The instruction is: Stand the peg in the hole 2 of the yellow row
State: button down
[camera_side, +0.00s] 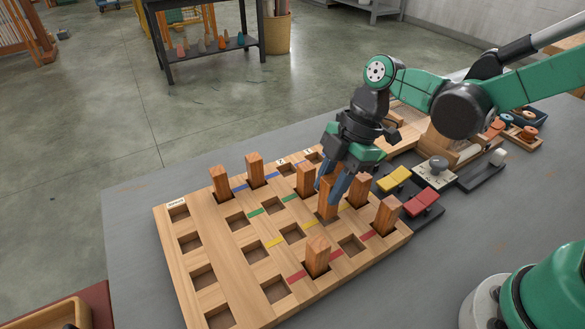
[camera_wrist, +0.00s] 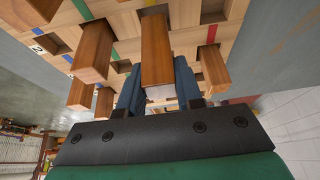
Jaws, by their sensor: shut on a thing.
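My gripper (camera_side: 334,189) points down over the wooden board (camera_side: 230,262) and is shut on a wooden peg (camera_side: 327,207). The held peg is upright, and its lower end appears to sit in the second hole from the right of the yellow-striped row. How deep it sits I cannot tell for sure. In the wrist view the held peg (camera_wrist: 155,48) stands between my blue fingers (camera_wrist: 158,92), with a dark hole edge and a yellow stripe at its far end. The number 2 label (camera_side: 281,161) is at the board's far edge.
Several other pegs stand close by, including a green-row peg (camera_side: 305,180), a right-hand peg (camera_side: 387,216) and a red-row peg (camera_side: 317,256). An empty red-row hole (camera_side: 351,245) lies in front. Yellow (camera_side: 394,179) and red (camera_side: 421,202) blocks are to the right.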

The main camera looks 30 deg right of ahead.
jog(key=shift+f, duration=0.8)
jog(key=shift+f, duration=0.55)
dwell(0.8)
jog(key=shift+c, duration=0.5)
grip_release()
jog(key=shift+r, duration=3.8)
jog(key=s+d+m+t+h, duration=0.1)
jog(key=d+m+t+h, duration=0.1)
jog(key=d+m, duration=0.3)
jog(key=s+d+r+m+t+h, duration=0.1)
jog(key=d+m+t, duration=0.4)
jog(key=m, duration=0.8)
jog(key=shift+s+d+h, duration=0.3)
jog(key=shift+s+h, duration=0.1)
jog(key=shift+h, duration=0.4)
